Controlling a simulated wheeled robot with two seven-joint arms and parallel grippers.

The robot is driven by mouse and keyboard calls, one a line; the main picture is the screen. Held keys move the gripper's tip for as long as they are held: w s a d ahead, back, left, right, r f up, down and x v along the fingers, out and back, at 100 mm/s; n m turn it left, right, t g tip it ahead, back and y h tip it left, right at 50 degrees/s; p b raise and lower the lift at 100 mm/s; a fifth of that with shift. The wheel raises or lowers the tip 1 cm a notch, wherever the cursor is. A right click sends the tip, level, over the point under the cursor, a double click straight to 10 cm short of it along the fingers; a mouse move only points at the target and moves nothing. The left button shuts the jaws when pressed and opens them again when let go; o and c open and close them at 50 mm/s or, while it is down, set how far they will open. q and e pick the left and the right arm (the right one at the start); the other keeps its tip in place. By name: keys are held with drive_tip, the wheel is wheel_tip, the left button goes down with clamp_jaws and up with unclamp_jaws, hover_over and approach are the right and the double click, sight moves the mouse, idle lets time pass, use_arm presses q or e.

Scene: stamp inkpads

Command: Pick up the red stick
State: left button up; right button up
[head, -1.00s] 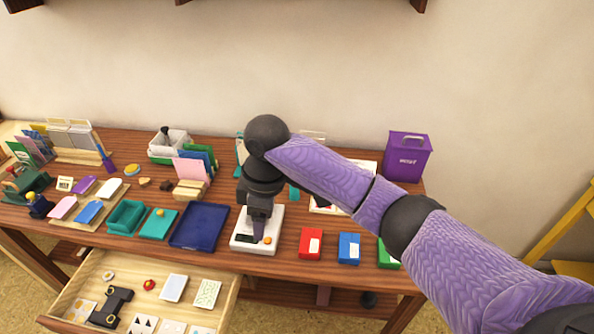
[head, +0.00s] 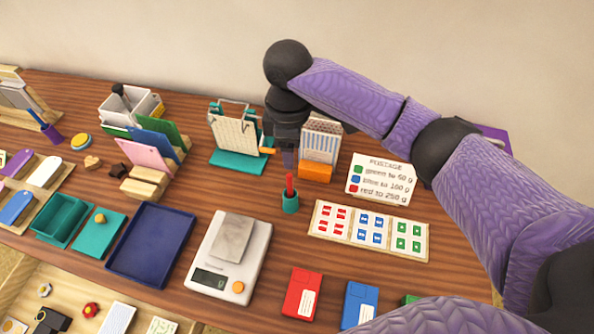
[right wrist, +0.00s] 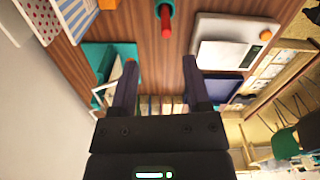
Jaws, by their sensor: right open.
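The red stick (head: 289,182) stands upright in a small teal cup (head: 290,203) on the table, right of the scale. In the right wrist view the red stick (right wrist: 165,20) and its teal cup (right wrist: 163,6) show at the top, beyond the fingertips. My right gripper (head: 288,160) is just behind and above the stick in the head view, partly hidden by its own arm. In the right wrist view its two fingers (right wrist: 160,62) are apart with nothing between them. My left gripper is in neither view.
A white scale (head: 229,255) stands left of the cup. A stamp sheet (head: 368,245) and postage sign (head: 380,180) are to the right. A teal stand with cards (head: 237,160) and an orange-based card holder (head: 316,172) are close to my right gripper. A blue tray (head: 150,245) lies further left.

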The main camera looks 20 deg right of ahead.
sight(289, 176)
drive_tip(key=f+b, duration=0.1)
drive_tip(key=f, duration=0.2)
drive_tip(key=f+b, duration=0.2)
drive_tip(key=f, duration=0.1)
drive_tip(key=f+b, duration=0.1)
drive_tip(key=f, duration=0.3)
drive_tip(key=shift+s+a, duration=0.3)
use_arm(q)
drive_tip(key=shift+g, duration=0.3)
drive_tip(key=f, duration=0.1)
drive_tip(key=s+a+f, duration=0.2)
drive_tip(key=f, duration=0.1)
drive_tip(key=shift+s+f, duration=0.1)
use_arm(e)
drive_tip(key=shift+r, duration=0.2)
clamp_jaws()
